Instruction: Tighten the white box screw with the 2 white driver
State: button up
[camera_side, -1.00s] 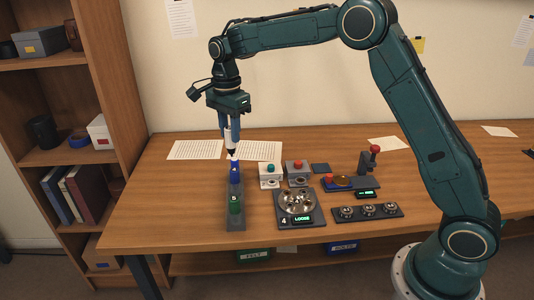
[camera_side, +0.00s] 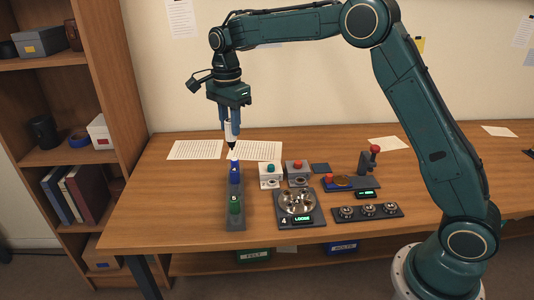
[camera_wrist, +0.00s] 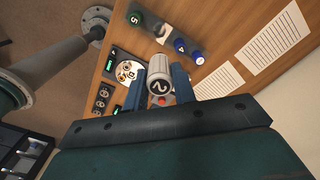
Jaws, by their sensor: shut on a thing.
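My gripper (camera_side: 231,133) is shut on the white driver (camera_side: 230,129), holding it upright with its dark tip pointing down, just above the far end of the driver rack. In the wrist view the driver's round grey-white end (camera_wrist: 160,84), marked 2, shows between my fingers (camera_wrist: 162,78). The white box (camera_side: 270,176) stands on the table right of the rack, with a green knob on top and a round fitting at its front. I cannot make out its screw clearly.
The grey rack (camera_side: 236,223) holds blue drivers (camera_side: 235,174) and a green driver (camera_side: 236,205). Paper sheets lie behind.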

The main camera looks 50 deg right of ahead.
jog(key=s+d+f+m, duration=0.2)
jog(key=d+f+m, duration=0.7)
jog(key=d+f, duration=0.4)
jog(key=shift+s+d+f+m, duration=0.2)
jog(key=shift+d+m, duration=0.1)
jog(key=shift+d, duration=0.4)
jog(key=shift+n, duration=0.4)
notch_tip(320, 180, down, 4)
jog(key=n, duration=2)
jog(key=shift+f+n, duration=0.15)
jog(key=shift+n, duration=0.15)
jog(key=shift+f, duration=0.75)
dwell(1.0)
